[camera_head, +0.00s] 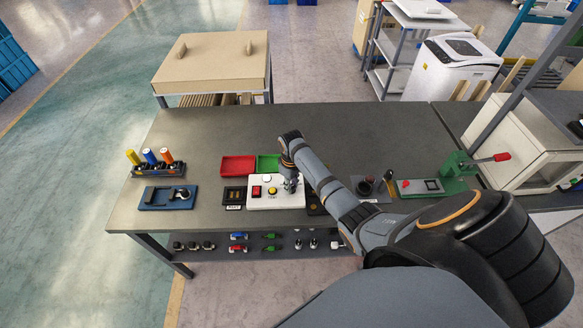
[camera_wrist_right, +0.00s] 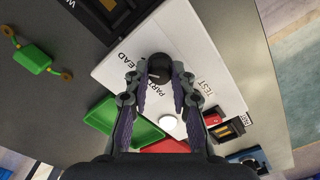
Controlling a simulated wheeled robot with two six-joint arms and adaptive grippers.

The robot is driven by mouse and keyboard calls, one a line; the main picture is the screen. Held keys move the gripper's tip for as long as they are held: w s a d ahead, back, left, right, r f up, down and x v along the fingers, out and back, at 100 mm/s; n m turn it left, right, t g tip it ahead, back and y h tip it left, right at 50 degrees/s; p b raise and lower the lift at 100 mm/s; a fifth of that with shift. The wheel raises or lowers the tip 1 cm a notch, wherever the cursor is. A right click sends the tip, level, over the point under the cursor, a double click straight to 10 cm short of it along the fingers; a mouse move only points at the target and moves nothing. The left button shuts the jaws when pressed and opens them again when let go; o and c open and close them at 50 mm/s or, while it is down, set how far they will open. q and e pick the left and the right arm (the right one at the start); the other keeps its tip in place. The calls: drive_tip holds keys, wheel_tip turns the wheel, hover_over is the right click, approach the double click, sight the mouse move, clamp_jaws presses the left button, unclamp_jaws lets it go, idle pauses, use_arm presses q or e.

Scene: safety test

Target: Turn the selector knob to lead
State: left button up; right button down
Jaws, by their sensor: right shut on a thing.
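The white test panel (camera_head: 262,204) lies on the dark table near its front edge. In the wrist view the panel (camera_wrist_right: 205,60) shows printed words "LEAD", "TEST" and a partly hidden one starting "PA". The round black selector knob (camera_wrist_right: 159,66) sits between the fingertips of my right gripper (camera_wrist_right: 157,77), which is shut on it. A small pale mark shows on the knob; its exact setting is unclear. In the head view my right gripper (camera_head: 291,184) covers the knob. My left gripper is out of view.
A red tray (camera_head: 238,166) and a green tray (camera_head: 267,163) lie behind the panel. A black labelled holder (camera_head: 234,196) stands left of it. A battery rack (camera_head: 157,169) and blue tray (camera_head: 168,197) lie farther left. A green press (camera_head: 456,166) stands right.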

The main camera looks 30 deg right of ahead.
drive_tip(key=shift+m+p, duration=0.3)
drive_tip(key=shift+m, duration=0.1)
idle(0.3)
drive_tip(key=c, duration=1.1)
unclamp_jaws()
drive_tip(key=shift+c, duration=0.2)
drive_tip(key=shift+r, duration=0.1)
wheel_tip(320, 180, up, 12)
